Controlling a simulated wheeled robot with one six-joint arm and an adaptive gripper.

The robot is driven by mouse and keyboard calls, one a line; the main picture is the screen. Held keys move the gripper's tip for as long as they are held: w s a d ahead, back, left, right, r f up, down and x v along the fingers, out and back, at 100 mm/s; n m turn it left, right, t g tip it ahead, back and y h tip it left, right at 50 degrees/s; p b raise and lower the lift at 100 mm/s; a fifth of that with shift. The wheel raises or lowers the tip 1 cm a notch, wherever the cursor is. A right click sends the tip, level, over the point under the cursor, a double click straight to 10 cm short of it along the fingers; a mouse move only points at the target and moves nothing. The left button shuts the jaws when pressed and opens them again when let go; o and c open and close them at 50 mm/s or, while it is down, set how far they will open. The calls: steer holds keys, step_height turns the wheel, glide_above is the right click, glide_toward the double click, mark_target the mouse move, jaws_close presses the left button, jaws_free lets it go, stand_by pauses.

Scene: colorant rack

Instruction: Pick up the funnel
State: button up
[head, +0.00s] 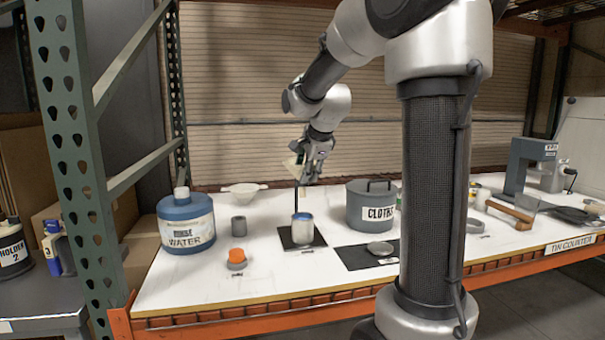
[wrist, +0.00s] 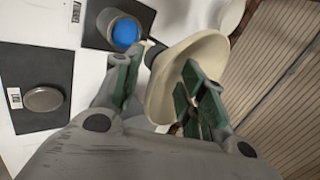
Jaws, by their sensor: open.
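The cream funnel (wrist: 178,62) shows large in the wrist view, between and partly behind my green-padded fingers. In the head view the funnel (head: 291,168) is a small pale shape beside my gripper (head: 306,172), above the tin and next to a thin black post. My gripper also shows in the wrist view (wrist: 162,66), with its fingers spread apart. The right finger overlaps the funnel's wall; I cannot tell whether it touches. The left finger is beside the funnel's narrow side. An open tin of blue paint (head: 302,230) stands below on a black base (head: 287,243).
A white handled bowl (head: 243,189) and the WATER jug (head: 186,222) stand to the left. A grey cup (head: 239,226) and an orange-topped item (head: 237,258) are in front. The CLOTHS pot (head: 371,206) and a dark mat with a lid (head: 380,248) are right.

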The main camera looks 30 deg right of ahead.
jaws_close()
steer(key=shift+r, duration=0.1)
